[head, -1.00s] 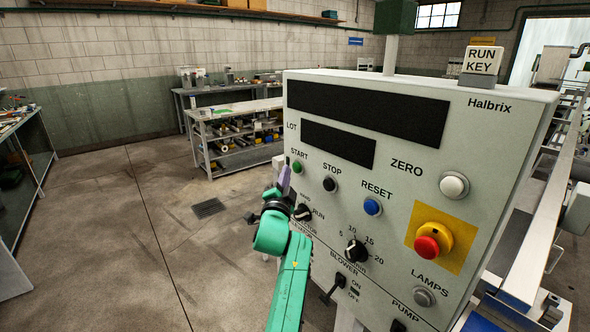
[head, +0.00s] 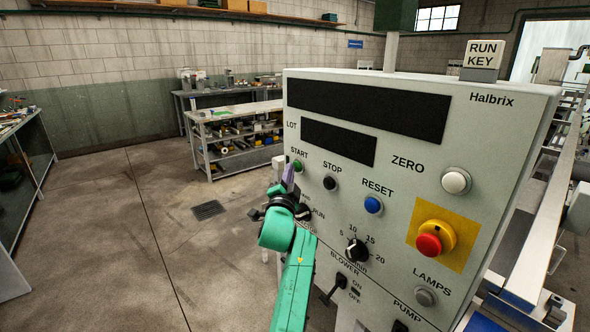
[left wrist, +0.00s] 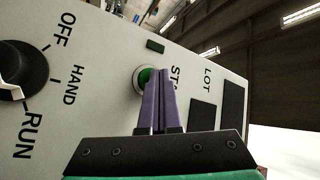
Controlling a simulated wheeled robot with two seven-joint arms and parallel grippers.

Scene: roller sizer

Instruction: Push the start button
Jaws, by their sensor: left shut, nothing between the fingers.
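The green start button (head: 298,166) sits at the left edge of the grey control panel (head: 400,165), under the word START. It also shows in the left wrist view (left wrist: 144,78), partly covered by my fingers. My left gripper (head: 288,172) is shut and empty, its purple fingers together. In the left wrist view its fingertips (left wrist: 159,85) overlap the button's right side. They are at or very near the button; I cannot tell whether they touch it. My right gripper is not in view.
Close by on the panel are the black stop button (head: 330,183), the blue reset button (head: 373,205) and the HAND/RUN selector knob (left wrist: 22,78). A red emergency stop (head: 430,244) is at the right. Open floor lies left of the panel.

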